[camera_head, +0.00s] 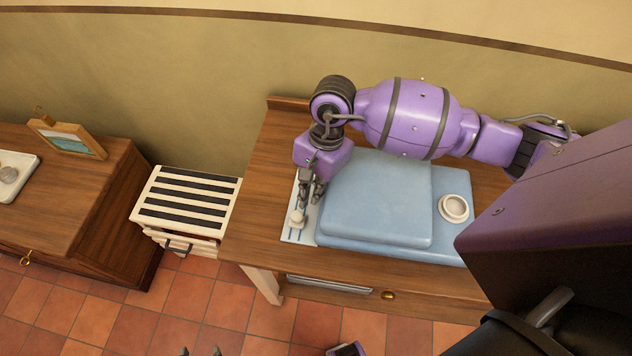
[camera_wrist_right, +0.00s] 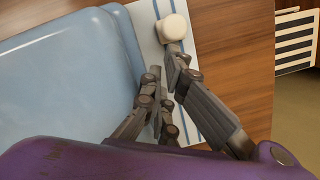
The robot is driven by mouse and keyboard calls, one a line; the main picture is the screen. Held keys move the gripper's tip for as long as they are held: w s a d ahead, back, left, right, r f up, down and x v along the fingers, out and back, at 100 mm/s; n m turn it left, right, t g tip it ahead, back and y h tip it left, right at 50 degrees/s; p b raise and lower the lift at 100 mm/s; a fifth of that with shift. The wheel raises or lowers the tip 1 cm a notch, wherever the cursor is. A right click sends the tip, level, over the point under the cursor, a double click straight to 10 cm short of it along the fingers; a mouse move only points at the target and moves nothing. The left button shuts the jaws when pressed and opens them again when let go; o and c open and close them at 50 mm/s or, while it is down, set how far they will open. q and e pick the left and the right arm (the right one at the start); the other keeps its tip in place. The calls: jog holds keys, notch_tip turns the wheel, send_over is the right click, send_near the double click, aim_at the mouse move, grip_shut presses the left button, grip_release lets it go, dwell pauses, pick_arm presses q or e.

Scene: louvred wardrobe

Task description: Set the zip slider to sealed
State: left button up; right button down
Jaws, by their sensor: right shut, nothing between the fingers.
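The zip slider (camera_head: 297,217) is a cream knob on a white strip with blue lines (camera_head: 291,236), along the left edge of a pale blue padded bag (camera_head: 375,200). It sits toward the strip's front end. In the right wrist view the slider (camera_wrist_right: 172,27) is just beyond my fingertips. My right gripper (camera_head: 312,202) is shut and empty, pointing down over the strip, right beside the knob on its back side. In the wrist view the right gripper (camera_wrist_right: 166,68) nearly meets the knob; I cannot tell if they touch. My left gripper (camera_head: 201,351) shows only two separated fingertips at the bottom edge.
The bag lies on a wooden table (camera_head: 257,219) with a white round dish (camera_head: 454,208) on its right part. A cream slatted crate (camera_head: 187,198) stands left of the table. A dresser (camera_head: 75,200) with a picture frame (camera_head: 70,138) is further left.

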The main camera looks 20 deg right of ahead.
jog(key=shift+s+a+f, duration=0.15)
jog(key=shift+s+a, duration=0.45)
pick_arm(q)
jog(key=shift+s+a+f, duration=0.1)
jog(key=shift+s+f, duration=0.15)
jog(key=shift+s, duration=0.1)
jog(key=shift+w+r, duration=0.1)
